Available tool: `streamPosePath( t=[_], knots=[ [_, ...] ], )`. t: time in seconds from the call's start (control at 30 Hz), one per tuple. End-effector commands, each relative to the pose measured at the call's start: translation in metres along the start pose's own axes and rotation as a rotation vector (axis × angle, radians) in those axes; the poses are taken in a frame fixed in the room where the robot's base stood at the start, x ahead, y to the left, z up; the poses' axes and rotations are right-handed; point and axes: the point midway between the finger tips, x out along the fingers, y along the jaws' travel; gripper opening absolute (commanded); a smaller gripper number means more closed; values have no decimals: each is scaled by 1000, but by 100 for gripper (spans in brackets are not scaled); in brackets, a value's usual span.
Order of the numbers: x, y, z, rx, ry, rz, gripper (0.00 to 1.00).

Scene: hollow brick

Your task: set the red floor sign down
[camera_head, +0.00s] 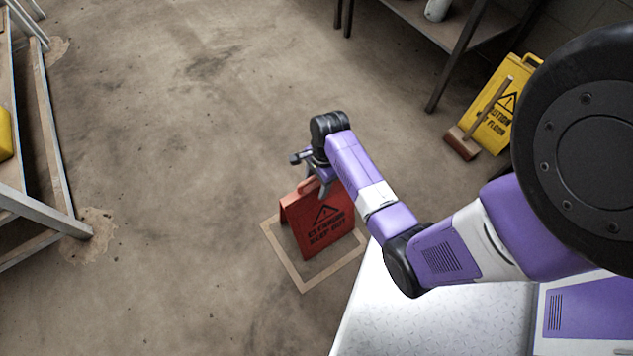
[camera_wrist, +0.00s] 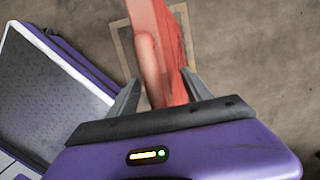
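The red floor sign (camera_head: 324,222) stands upright with its printed face toward the lower right. It is over a pale square outline (camera_head: 283,262) on the floor, roughly within it. I cannot tell whether its bottom edge touches the floor. My gripper (camera_head: 317,180) is at the top of the sign. In the wrist view my gripper (camera_wrist: 164,80) has one finger on each side of the sign's top (camera_wrist: 172,50), close against it. The fingers look shut on the sign, though their exact contact is hard to see.
A yellow floor sign (camera_head: 503,110) and a wooden-handled brush (camera_head: 462,143) stand at the right. A table (camera_head: 455,30) is at the back. A metal-framed bench (camera_head: 40,215) is at the left. The floor between is clear.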

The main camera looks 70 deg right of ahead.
Motion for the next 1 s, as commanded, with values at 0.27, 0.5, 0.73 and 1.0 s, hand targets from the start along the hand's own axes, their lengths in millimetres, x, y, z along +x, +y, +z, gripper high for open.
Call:
streamPosePath(
  t=[0.27, 0.5, 0.73, 1.0],
  knots=[
    [-1, 0, 0, 0, 0, 0, 58],
    [-27, -1, 1, -1, 0, -3, 58],
    [-75, -1, 1, -1, 0, -3, 58],
    [-114, -1, 0, -1, 0, -1, 58]
  ],
)
